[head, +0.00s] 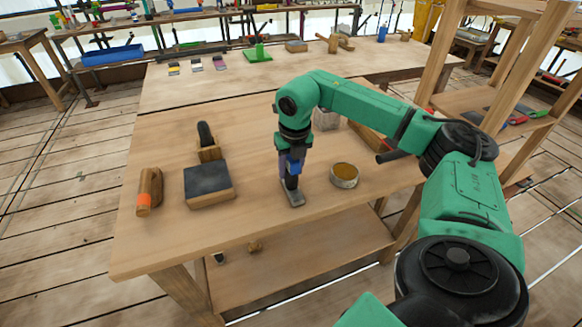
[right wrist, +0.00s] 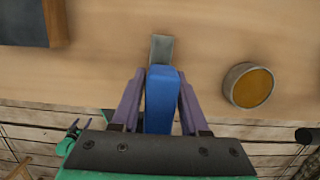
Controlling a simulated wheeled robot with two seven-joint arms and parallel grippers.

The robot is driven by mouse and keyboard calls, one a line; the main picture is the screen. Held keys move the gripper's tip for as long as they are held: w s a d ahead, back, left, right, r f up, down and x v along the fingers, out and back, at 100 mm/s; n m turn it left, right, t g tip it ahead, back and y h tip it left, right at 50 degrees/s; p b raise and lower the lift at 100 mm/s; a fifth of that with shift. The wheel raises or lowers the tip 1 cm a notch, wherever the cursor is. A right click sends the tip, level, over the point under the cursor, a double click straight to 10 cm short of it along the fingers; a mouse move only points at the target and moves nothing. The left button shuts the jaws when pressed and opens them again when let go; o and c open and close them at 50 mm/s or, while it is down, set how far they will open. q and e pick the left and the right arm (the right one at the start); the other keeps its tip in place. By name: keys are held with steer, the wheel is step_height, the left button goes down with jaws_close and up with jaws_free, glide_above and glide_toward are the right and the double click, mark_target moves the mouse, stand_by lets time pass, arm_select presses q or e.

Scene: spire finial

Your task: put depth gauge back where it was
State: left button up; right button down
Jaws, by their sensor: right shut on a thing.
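My right gripper (head: 290,172) points down over the front middle of the wooden table (head: 255,230). Its purple-grey fingers are shut on a blue upright piece with a flat grey end, which I take for the depth gauge (head: 293,196). In the right wrist view the gauge's blue body (right wrist: 160,95) sits between the two fingers of the gripper (right wrist: 160,100), and its grey end sticks out past them. The grey end is low, at or just above the tabletop; I cannot tell whether it touches. My left gripper is not in view.
A round tin with brown contents (head: 344,175) stands right of the gauge. A dark-topped block (head: 208,187), an orange-ended wooden tool (head: 149,190) and a dark-handled wooden tool (head: 207,142) are left. Bare wood lies between block and gauge. The front table edge is close.

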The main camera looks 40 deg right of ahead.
steer(key=shift+f, duration=0.1)
steer(key=shift+c, duration=2.1)
jaws_free()
steer(key=r, duration=0.4)
steer(key=s+r, duration=0.1)
steer(key=r, duration=0.7)
steer(key=shift+s+a+r, duration=0.15)
steer(key=shift+s+a, duration=0.2)
steer(key=shift+s, duration=0.05)
